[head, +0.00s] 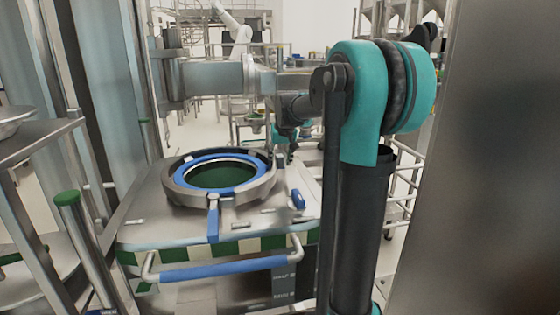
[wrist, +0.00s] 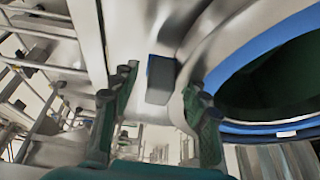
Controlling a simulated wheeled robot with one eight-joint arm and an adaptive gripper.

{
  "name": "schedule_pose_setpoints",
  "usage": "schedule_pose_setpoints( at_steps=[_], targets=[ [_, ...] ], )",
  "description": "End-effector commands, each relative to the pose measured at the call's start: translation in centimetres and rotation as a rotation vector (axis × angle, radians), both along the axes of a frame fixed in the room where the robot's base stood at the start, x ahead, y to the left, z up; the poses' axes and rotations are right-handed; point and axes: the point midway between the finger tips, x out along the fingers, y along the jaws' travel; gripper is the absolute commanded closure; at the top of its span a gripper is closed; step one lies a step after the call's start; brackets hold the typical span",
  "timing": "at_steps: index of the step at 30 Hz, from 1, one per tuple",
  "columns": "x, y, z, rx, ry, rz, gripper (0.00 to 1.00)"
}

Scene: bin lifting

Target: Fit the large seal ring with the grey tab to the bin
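The bin (head: 150,215) is a metal box with a round raised collar (head: 178,192) on top. A blue ring (head: 190,180) lies within the collar around a dark green opening; it also shows in the wrist view (wrist: 246,62). I cannot tell whether this is the large seal ring. In the wrist view a grey block with a bluish side (wrist: 160,78) stands beside the collar; I cannot tell whether it is the ring's tab. My gripper (wrist: 160,88) is open, with its green fingers apart and the block between or just beyond the tips.
A blue latch lever (head: 213,222) is at the bin's front, and a smaller blue clamp (head: 298,200) at its right. A blue handle bar (head: 225,268) crosses the front. A rack (head: 70,130) stands at left, a steel panel (head: 480,160) at right.

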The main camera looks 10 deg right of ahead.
Motion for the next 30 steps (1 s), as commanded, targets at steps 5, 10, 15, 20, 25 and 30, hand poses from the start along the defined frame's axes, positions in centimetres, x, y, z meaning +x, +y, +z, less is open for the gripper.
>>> schedule_pose_setpoints(
  at_steps=[5,10,15,20,25,30],
  targets=[
    [0.0,0.0,0.0,0.000,0.000,0.000,0.52],
    [-0.2,0.0,0.3,0.000,0.000,0.000,0.52],
    [-1.0,0.0,2.4,0.000,0.000,0.000,0.52],
    [-2.3,-0.1,5.5,0.000,0.000,0.000,0.52],
    [-3.5,-0.1,8.4,0.000,0.000,0.000,0.52],
    [-4.3,-0.2,10.4,0.000,0.000,0.000,0.52]
  ],
)
